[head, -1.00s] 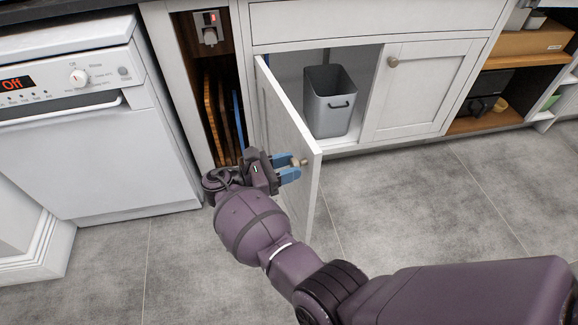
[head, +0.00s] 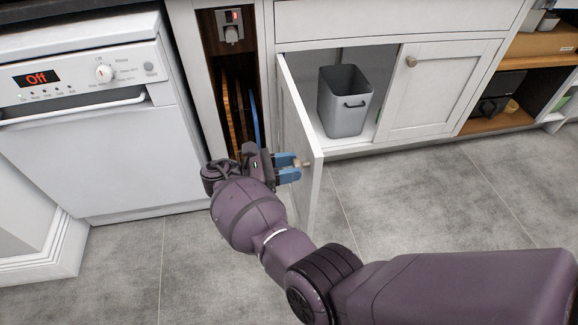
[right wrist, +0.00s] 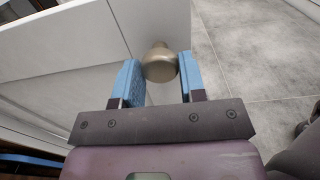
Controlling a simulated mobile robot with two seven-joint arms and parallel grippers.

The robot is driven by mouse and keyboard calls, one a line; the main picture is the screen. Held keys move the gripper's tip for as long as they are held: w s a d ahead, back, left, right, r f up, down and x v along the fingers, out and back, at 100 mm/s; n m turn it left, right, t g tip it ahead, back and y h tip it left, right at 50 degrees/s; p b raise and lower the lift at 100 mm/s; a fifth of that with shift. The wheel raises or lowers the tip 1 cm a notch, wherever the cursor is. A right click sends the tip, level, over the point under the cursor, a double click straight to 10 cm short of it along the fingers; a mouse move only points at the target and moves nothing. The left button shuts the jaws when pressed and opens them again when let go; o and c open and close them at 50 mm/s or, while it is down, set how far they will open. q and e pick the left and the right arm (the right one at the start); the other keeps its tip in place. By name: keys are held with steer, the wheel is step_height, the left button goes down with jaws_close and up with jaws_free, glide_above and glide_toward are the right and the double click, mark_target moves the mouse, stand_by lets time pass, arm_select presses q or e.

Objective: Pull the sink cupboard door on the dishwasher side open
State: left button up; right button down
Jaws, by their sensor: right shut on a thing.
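The sink cupboard door on the dishwasher side (head: 301,140) stands wide open, swung out from its left edge towards me. Its round knob (head: 305,164) is near the free edge, on the face turned to the dishwasher. My right gripper (head: 292,167) is at the knob with its blue fingers on either side of it. In the right wrist view the knob (right wrist: 160,63) sits between the fingertips (right wrist: 160,75), and the gripper is shut on it. My left gripper is not in view.
A grey bin (head: 343,101) stands inside the opened cupboard. The other cupboard door (head: 434,90) is closed. The white dishwasher (head: 100,140) is at the left, beside a narrow slot with upright boards (head: 233,110). Open shelves (head: 497,122) are at the right. The tiled floor (head: 420,200) in front is clear.

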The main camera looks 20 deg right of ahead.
stand_by(0.4)
steer(key=c, duration=0.7)
jaws_free()
